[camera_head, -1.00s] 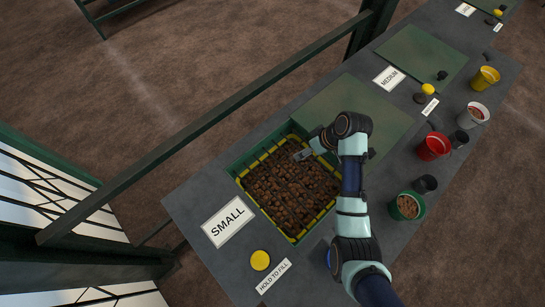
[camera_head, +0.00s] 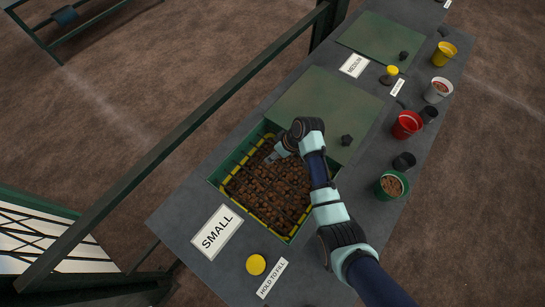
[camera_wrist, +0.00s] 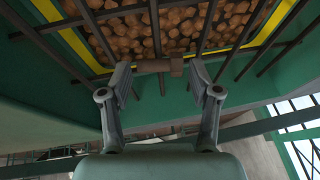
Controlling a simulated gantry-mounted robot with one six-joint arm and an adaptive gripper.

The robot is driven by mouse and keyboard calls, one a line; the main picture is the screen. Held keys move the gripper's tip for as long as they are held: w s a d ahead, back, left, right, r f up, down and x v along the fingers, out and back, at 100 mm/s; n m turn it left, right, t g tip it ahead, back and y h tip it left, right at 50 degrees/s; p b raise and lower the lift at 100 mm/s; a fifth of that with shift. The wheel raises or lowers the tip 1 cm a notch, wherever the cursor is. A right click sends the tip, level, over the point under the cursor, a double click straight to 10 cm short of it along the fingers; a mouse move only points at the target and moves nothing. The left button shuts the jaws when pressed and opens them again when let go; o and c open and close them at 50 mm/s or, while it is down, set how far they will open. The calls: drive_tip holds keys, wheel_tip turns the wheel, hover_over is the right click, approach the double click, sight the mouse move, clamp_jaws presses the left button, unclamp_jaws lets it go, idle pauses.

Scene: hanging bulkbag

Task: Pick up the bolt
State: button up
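The bolt (camera_wrist: 158,66) shows in the wrist view as a brown rod with a thicker block-like head at its right end. It lies crosswise at the bars near the edge of the bin of brown lumps. My gripper (camera_wrist: 159,80) is open, with one finger at each side of the bolt and small gaps at both ends. In the head view my gripper (camera_head: 274,157) reaches down at the upper corner of the bin (camera_head: 292,236) marked SMALL. Its fingertips are hard to make out there, and I cannot make out the bolt.
Dark grid bars (camera_wrist: 206,25) cross the bin over the lumps, inside a yellow-striped rim. A flat green lid (camera_head: 330,100) lies beside the bin. A yellow button (camera_head: 256,264) and several buckets, including a red one (camera_head: 407,124), stand on the grey bench.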

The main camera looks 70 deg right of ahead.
drive_tip(key=c, duration=0.7)
drive_tip(key=shift+r, duration=0.15)
drive_tip(key=shift+c, duration=0.2)
wheel_tip(320, 180, up, 20)
drive_tip(key=p, duration=0.1)
drive_tip(key=shift+p, duration=0.35)
